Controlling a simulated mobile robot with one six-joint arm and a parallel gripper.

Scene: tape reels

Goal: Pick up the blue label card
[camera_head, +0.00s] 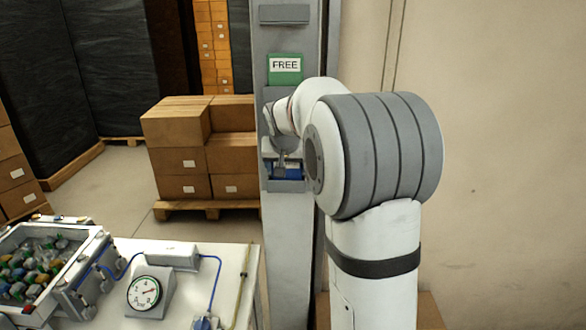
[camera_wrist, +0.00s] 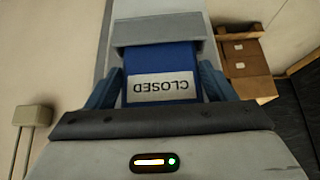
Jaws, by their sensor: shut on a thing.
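The blue label card (camera_wrist: 160,62) carries a white panel reading "CLOSED", upside down in the wrist view. One end of it sits in a grey holder (camera_wrist: 158,30). My gripper (camera_wrist: 161,82) is shut on the card, with a finger along each side edge. In the head view, the blue card (camera_head: 292,172) shows low on the grey post, in the lower holder (camera_head: 288,186). My gripper (camera_head: 284,158) is in front of it and partly hides it.
A green "FREE" card (camera_head: 285,69) sits higher on the same post (camera_head: 287,240). Cardboard boxes (camera_head: 190,160) on a pallet stand behind left. A table with a pressure gauge (camera_head: 147,292) and a parts bin (camera_head: 45,265) is at lower left.

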